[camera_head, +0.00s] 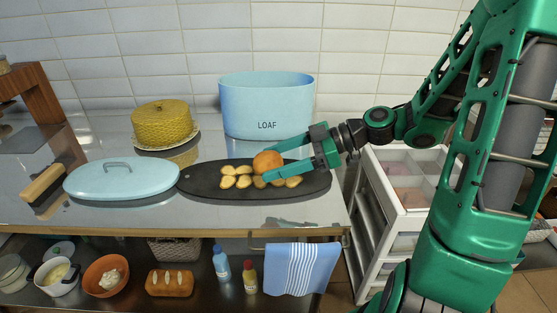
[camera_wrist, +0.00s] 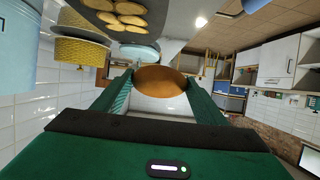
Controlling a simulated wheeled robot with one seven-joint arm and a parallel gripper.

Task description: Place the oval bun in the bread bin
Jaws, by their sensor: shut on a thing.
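The oval bun (camera_head: 267,161) is orange-brown and sits between the fingers of my gripper (camera_head: 279,159). My gripper is shut on it, just above the dark board. In the wrist view the bun (camera_wrist: 161,79) shows between the two green fingers. The bread bin (camera_head: 267,106) is the light blue tub marked LOAF, open at the top, standing behind the board against the tiled wall. Its inside floor is hidden. A light blue oval lid (camera_head: 122,179) with a handle lies apart on the counter at left.
The dark oval board (camera_head: 205,186) holds several small yellow slices (camera_head: 244,182). A yellow woven dome (camera_head: 162,124) on a white plate stands left of the bin. A wooden-handled brush (camera_head: 42,186) lies at far left. A drawer cabinet (camera_head: 402,210) stands right of the counter.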

